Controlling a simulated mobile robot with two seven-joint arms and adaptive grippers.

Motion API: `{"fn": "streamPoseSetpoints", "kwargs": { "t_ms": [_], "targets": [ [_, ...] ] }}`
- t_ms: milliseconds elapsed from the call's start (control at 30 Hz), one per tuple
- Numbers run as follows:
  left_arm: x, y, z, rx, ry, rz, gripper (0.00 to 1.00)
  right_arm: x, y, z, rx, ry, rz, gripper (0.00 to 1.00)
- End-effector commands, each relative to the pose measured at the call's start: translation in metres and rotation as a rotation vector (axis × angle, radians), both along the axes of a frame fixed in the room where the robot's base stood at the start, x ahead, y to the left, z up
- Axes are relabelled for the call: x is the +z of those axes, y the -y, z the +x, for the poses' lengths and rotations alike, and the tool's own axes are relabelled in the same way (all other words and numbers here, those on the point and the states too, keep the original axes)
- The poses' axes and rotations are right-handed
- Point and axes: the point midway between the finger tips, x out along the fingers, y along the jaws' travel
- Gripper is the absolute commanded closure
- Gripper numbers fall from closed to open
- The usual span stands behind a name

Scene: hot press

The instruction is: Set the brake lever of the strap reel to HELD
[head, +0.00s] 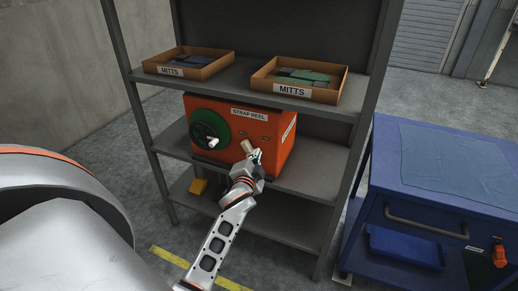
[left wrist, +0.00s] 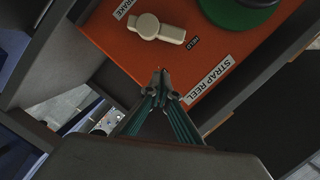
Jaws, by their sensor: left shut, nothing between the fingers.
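The strap reel (head: 230,112) is an orange box on the middle shelf, with a green hand wheel (head: 208,130) on its front. Its cream brake lever (head: 247,147) is partly behind my left gripper; the left wrist view shows the lever (left wrist: 155,27) whole, with a round hub and a short arm. The arm's free end points toward a small dark label (left wrist: 194,42) that appears to read HELD. My left gripper (left wrist: 160,80) is shut and empty, its fingertips close to the reel's front and apart from the lever in the picture. My right gripper is not in view.
Two MITTS boxes (head: 188,63) (head: 297,80) stand on the shelf above. The grey rack's upright (head: 352,180) stands right of the reel. A blue cabinet (head: 440,180) stands farther right. A yellow object (head: 198,187) lies on the lower shelf.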

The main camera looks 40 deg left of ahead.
Motion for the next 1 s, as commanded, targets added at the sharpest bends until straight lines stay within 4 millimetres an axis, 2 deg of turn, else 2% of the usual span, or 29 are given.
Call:
{"fn": "streamPoseSetpoints", "kwargs": {
  "t_ms": [100, 300, 1000],
  "targets": [
    [0.002, 0.01, -0.019, -0.001, 0.0, -0.001, 1.0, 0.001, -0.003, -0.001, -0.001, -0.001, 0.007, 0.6],
    [0.005, 0.018, -0.035, -0.001, 0.0, 0.0, 1.0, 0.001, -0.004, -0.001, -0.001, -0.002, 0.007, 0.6],
    [0.002, 0.022, -0.04, -0.008, -0.003, -0.007, 1.0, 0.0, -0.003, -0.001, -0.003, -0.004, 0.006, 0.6]
  ]
}}
